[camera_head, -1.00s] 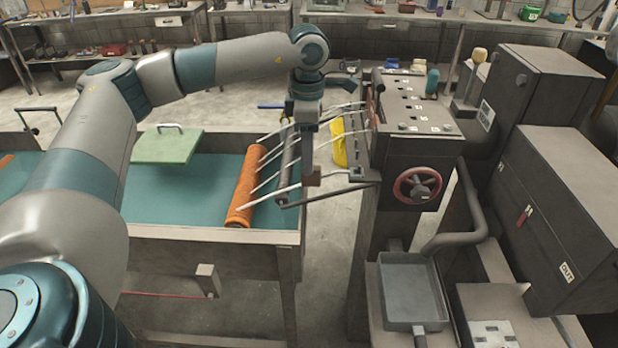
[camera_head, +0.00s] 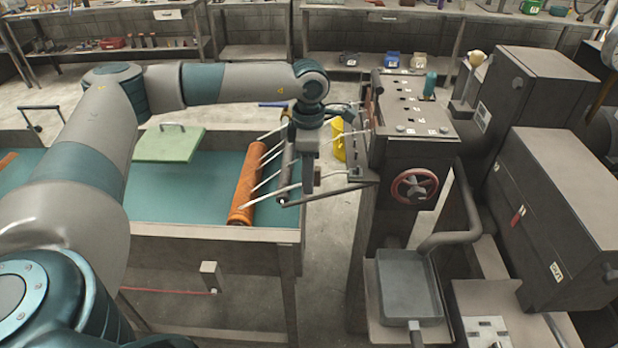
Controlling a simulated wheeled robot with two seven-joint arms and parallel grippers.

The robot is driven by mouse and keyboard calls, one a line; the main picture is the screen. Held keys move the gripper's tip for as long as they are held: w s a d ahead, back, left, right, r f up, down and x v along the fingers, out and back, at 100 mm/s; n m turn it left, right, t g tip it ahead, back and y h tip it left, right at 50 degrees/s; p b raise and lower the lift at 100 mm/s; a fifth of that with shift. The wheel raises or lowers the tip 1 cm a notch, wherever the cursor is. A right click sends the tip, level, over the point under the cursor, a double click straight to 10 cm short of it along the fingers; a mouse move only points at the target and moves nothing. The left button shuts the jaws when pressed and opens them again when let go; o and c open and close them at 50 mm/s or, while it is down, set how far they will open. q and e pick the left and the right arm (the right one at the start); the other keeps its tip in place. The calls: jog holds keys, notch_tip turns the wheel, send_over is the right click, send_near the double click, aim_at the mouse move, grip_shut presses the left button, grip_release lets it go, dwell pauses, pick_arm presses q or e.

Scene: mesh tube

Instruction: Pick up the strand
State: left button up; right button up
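Several pale strands run from the machine (camera_head: 412,125) on the right towards the orange roll (camera_head: 247,185) on the teal-topped table (camera_head: 175,205). A pale strand (camera_head: 275,193) at the near end of the roll passes behind or beside my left gripper (camera_head: 312,185). A grey bar (camera_head: 287,165) runs along the table's right edge beneath the strands. My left gripper points down among the strands between the roll and the machine and hides part of them. Its fingers are too small and dark to show whether they are apart or touching a strand. My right gripper is not in view.
A green board (camera_head: 168,146) with a handle lies at the table's back. The machine carries a red handwheel (camera_head: 415,187), and a grey tray (camera_head: 408,290) stands below it. Large dark cabinets (camera_head: 575,215) fill the right side. A gap of floor separates table and machine.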

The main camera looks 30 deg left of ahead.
pick_arm(q)
grip_shut()
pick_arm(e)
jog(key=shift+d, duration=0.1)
pick_arm(q)
jog(key=shift+r, duration=0.15)
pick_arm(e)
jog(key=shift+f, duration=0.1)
